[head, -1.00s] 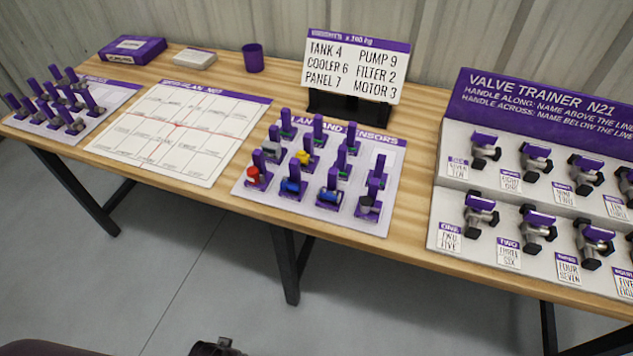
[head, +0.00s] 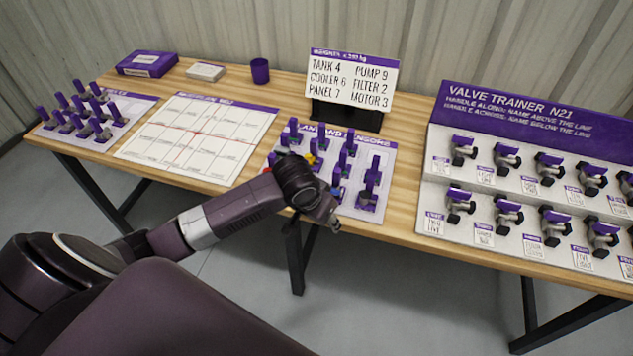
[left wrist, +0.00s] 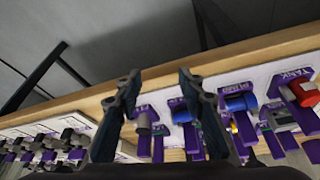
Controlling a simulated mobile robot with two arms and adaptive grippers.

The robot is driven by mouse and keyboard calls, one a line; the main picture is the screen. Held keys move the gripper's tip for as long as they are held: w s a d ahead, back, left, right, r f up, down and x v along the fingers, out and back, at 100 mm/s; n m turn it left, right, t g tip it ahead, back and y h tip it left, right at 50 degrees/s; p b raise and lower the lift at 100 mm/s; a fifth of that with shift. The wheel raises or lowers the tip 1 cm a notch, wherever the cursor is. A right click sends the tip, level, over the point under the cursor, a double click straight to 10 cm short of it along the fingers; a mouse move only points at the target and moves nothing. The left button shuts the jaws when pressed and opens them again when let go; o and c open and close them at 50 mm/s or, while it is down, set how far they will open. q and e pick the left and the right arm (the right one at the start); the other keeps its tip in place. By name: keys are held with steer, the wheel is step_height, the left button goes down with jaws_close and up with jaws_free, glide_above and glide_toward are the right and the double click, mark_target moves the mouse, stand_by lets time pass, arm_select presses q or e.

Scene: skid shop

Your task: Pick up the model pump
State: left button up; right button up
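The models stand on a white and purple mat (head: 388,160) on the wooden table. In the left wrist view, one model with a blue cylinder (left wrist: 240,102) stands right of my fingers and another blue one (left wrist: 182,115) stands just beside the right finger. My left gripper (left wrist: 159,76) is open and empty at the mat's front edge. In the head view my arm hides most of the front row. My right gripper is not in view.
A red-bodied model (left wrist: 305,93) labelled TANK and a grey one (left wrist: 144,122) share the row. A sign (head: 352,80) stands behind the mat. A valve trainer board (head: 520,120) is at right, a gridded sheet (head: 195,135) at left.

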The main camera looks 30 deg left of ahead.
arm_select(q)
steer(key=shift+n+y, duration=0.3)
steer(key=shift+n, duration=0.1)
steer(key=w+a+r, duration=0.3)
steer(key=shift+w+a+r, duration=0.2)
steer(key=shift+a, duration=0.05)
steer(key=w+a+r+n+y, duration=0.1)
steer(key=w+a+r+n, duration=0.25)
steer(key=a+r, duration=0.35)
steer(key=shift+m, duration=0.35)
steer(key=x, duration=0.3)
steer(key=a+p+x, duration=0.1)
steer(key=x, duration=0.2)
steer(key=p+x, duration=0.1)
steer(key=x, duration=0.2)
steer(key=shift+w+a+r, duration=0.1)
steer(key=shift+w+a, duration=0.2)
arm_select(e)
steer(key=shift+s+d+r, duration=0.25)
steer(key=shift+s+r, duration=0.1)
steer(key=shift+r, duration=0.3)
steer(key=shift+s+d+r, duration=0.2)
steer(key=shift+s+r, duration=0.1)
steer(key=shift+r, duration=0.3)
arm_select(q)
jaws_close()
steer(key=shift+r, duration=0.1)
